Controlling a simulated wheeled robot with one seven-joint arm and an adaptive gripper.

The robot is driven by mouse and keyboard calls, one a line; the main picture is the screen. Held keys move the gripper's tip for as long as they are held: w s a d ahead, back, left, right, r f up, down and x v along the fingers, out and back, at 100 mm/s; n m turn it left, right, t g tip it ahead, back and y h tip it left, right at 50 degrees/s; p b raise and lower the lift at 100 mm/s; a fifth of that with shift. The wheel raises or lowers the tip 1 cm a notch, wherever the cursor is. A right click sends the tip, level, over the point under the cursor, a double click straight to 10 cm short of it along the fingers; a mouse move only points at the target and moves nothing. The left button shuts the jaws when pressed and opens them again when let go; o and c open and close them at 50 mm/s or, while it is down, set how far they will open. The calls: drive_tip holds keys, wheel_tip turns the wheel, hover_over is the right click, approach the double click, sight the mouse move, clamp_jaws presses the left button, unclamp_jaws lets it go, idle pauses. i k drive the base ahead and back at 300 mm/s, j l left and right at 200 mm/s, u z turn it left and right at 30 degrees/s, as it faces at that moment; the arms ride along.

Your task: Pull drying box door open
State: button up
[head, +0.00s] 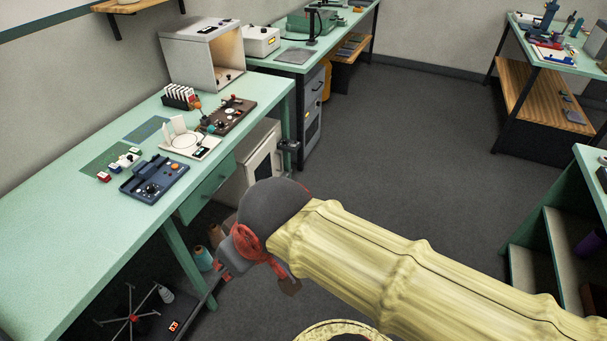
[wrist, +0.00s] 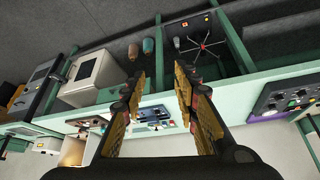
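A pale cream box with a windowed door stands under the green bench, and I take it to be the drying box (head: 248,165). Its door (head: 264,164) faces the aisle and looks shut; its handle is not clear. My arm hides part of the space in front of it. In the wrist view, which is turned over, the box (wrist: 98,68) is at the left of the fingers. My gripper (wrist: 160,72) is open and empty, apart from the box. In the head view my gripper (head: 224,268) is low by the bench's front edge, mostly behind my wrist.
The green bench (head: 60,215) carries a blue control box (head: 154,178), a brown panel (head: 229,116) and an open-fronted box (head: 203,54). Thread cones (head: 203,258) and a spoked winder (head: 131,317) are underneath. Shelving (head: 560,235) stands right. The grey floor between is clear.

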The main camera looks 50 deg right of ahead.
sight(264, 164)
drive_tip(key=z, duration=1.5)
drive_tip(key=i+j+z, duration=0.1)
drive_tip(key=i+z, duration=0.15)
drive_tip(key=i, duration=0.15)
drive_tip(key=i+j+z, duration=0.25)
drive_tip(key=i, duration=0.15)
drive_tip(key=i+j+z, duration=0.25)
drive_tip(key=i+j, duration=0.3)
drive_tip(key=i, duration=0.2)
drive_tip(key=i+j, duration=0.3)
drive_tip(key=i, duration=0.2)
